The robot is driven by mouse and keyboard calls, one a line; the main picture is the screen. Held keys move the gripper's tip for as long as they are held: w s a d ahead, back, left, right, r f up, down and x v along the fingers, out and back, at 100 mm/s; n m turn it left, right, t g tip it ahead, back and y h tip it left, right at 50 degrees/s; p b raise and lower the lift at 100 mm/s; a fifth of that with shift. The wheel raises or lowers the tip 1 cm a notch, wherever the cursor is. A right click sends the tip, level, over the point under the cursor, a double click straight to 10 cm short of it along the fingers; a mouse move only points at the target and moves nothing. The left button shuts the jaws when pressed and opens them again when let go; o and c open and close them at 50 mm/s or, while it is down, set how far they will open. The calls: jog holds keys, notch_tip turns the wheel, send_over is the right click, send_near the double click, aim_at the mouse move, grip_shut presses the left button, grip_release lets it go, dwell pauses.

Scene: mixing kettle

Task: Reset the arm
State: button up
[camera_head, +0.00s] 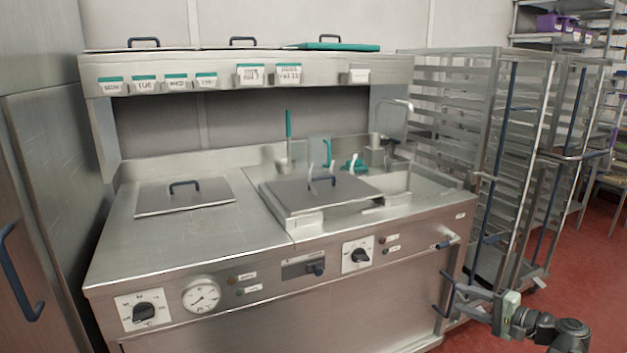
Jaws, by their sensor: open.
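My gripper (447,297) is at the lower right, in front of the right end of the steel kettle unit (250,227). Its two dark fingers are spread apart with nothing between them. My arm comes in from the lower right corner. The fingers show close to the cabinet's front edge in the picture; I cannot tell whether they touch it.
The unit carries a flat lid (185,197) at left and a larger lid (320,192) at right, with knobs and a gauge (201,295) in front. Rack trolleys (520,170) stand at right. Red floor (590,270) is clear at far right.

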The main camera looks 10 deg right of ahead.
jog(key=w+a+f+n+g+y, duration=0.1)
jog(key=w+a+f+n+g, duration=0.15)
jog(key=a, duration=0.75)
jog(key=w+a+f+n+g+y, duration=0.1)
jog(key=w+a+f+n+g, duration=0.15)
jog(key=a, duration=0.65)
jog(key=w+a+f+n+g+y, duration=0.1)
jog(key=w+a+f+g, duration=0.15)
jog(key=a, duration=0.75)
jog(key=s+a+f+n+g+h, duration=0.3)
jog(key=a+f, duration=0.2)
jog(key=a, duration=0.2)
jog(key=s+a+f+n+g+h, duration=0.3)
jog(key=a+f, duration=0.2)
jog(key=a, duration=0.2)
jog(key=s+d+f+h, duration=0.2)
jog(key=d+h, duration=0.3)
jog(key=d, duration=0.3)
notch_tip(320, 180, up, 30)
jog(key=p, duration=2.9)
jog(key=shift+w+n+y+p, duration=0.3)
jog(key=shift+n+p, duration=0.05)
jog(key=shift+n, duration=0.05)
jog(key=shift+d+g, duration=0.1)
jog(key=shift+g, duration=0.15)
